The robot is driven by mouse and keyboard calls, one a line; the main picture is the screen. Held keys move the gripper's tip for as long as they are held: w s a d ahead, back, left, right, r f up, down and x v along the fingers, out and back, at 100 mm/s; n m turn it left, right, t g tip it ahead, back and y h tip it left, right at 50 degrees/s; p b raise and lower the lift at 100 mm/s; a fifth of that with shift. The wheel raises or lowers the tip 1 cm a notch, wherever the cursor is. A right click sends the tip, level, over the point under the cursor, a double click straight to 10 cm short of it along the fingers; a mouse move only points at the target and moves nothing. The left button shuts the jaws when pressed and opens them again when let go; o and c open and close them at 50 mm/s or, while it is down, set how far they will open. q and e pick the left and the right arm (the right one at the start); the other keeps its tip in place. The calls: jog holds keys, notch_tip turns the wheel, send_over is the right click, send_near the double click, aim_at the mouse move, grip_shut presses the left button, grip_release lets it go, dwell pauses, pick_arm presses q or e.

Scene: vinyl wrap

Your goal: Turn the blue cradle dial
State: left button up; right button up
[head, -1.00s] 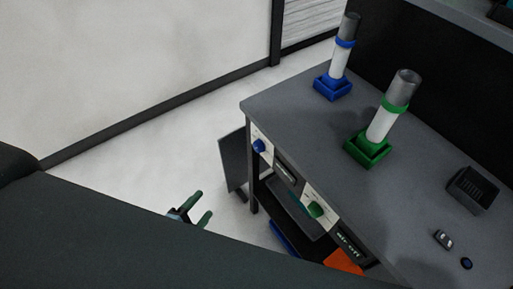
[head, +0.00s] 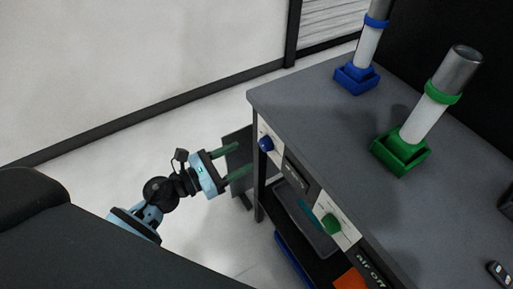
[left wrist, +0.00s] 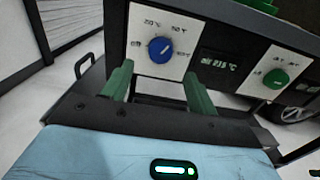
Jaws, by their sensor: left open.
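The blue dial (head: 266,143) sits on a white plate on the front of the grey table, at its left end. In the left wrist view the blue dial (left wrist: 160,50) shows with temperature marks around it. My left gripper (head: 235,160) is open and empty, a little left of the dial and lower in the head view. In the left wrist view its two green fingers (left wrist: 157,85) point toward the dial, one to each side and below it, apart from it. The blue cradle (head: 357,79) stands on the table top with a white-wrapped tube in it. My right gripper is not in view.
A green dial (head: 331,223) is further right on the front, below the green cradle (head: 400,155) and its tube. A dark display lies between the dials. A dark panel (head: 238,152) stands beside the table leg. The floor to the left is clear.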

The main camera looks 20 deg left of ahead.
aim_at(262, 147)
pick_arm(q)
jog(key=x, duration=0.6)
jog(key=shift+w+d+p, duration=0.1)
jog(key=shift+w+p, duration=0.05)
jog(key=shift+p, duration=0.2)
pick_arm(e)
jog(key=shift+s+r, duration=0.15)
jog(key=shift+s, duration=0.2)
pick_arm(q)
jog(key=c, duration=1)
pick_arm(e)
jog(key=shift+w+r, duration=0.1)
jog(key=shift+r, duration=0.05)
